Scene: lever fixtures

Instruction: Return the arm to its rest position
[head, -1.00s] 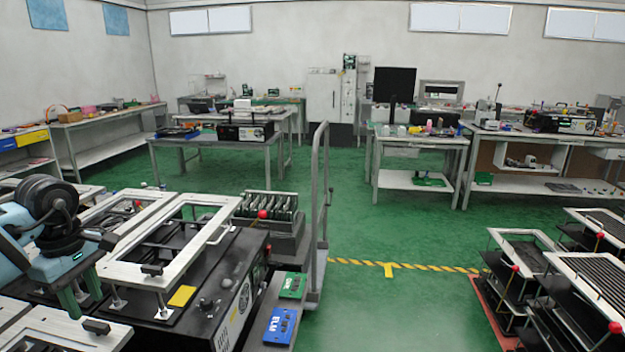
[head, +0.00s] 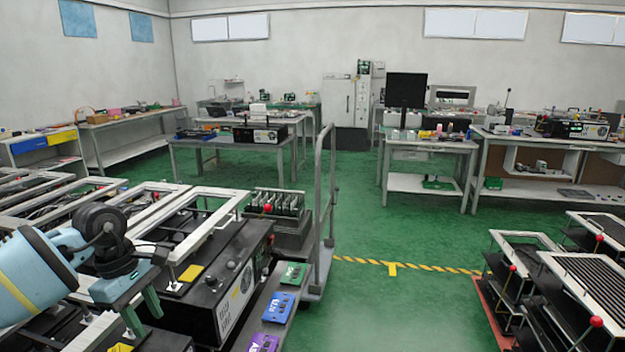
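My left arm comes in from the left edge, light blue with dark grey joints. My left gripper (head: 143,312) points down over the near fixtures at the lower left. Its two green fingers stand apart with a gap between them, and I see nothing held. The nearest lever fixture (head: 210,205) has a pale rectangular frame raised above a black box, with a red ball knob (head: 268,208) at its right side. The gripper is in front of and left of this frame. Whether it touches anything below is unclear. My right arm and gripper are not in view.
More framed fixtures (head: 40,185) fill the left. Green, blue and purple boards (head: 279,308) lie on a ledge beside the black box. A grey cart (head: 318,265) with a tall handle stands beyond. Fixtures with red knobs (head: 596,321) stand at the right. The green floor between is clear.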

